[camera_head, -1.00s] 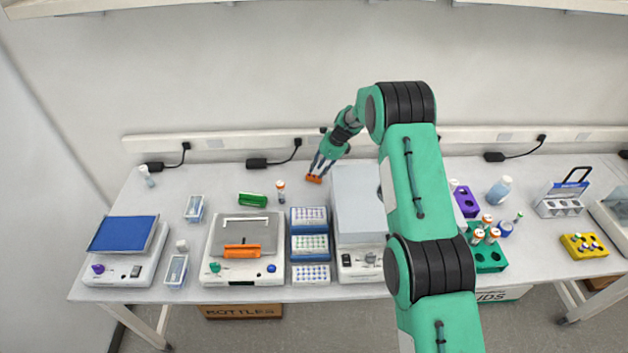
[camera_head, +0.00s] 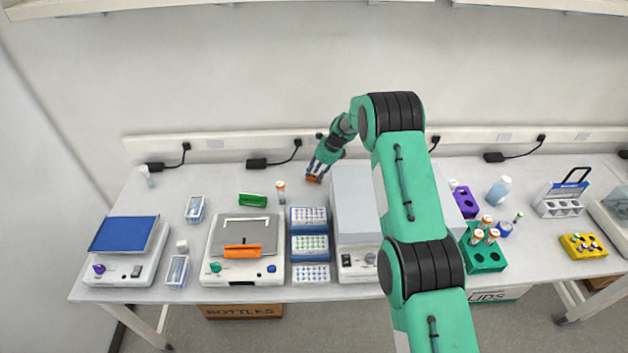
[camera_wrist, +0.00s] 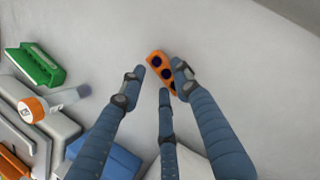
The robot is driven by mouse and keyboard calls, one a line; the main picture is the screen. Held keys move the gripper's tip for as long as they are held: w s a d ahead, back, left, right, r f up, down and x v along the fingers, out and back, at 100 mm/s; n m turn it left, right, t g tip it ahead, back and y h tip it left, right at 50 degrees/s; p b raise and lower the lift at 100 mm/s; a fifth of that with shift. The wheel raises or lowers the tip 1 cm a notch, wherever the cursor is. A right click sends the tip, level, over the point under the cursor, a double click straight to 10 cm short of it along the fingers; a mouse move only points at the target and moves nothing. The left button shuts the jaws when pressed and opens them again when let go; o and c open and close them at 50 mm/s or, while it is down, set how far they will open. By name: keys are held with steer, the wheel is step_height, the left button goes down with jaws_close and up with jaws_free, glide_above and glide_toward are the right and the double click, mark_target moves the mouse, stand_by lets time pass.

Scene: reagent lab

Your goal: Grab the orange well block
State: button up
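The orange well block (camera_head: 313,180), with dark round wells, lies on the bench toward the back, left of a large grey-white device. It also shows in the wrist view (camera_wrist: 155,57), just beyond my fingertips. My gripper (camera_head: 317,170) is over the block, fingers pointing down at it. In the wrist view my gripper (camera_wrist: 159,70) has its blue-grey fingers spread, with the block lying between and beyond the tips. The fingers cover part of the block, and I cannot tell whether any finger touches it.
The grey-white device (camera_head: 355,205) stands close to the right of my gripper. An orange-capped vial (camera_head: 280,191) and a green block (camera_head: 252,199) stand to the left. Another orange piece (camera_head: 242,251) lies on a balance-like instrument in front. Blue racks (camera_head: 309,229) stand between. The wall is behind.

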steer(key=shift+x, duration=1)
steer(key=c, duration=0.8)
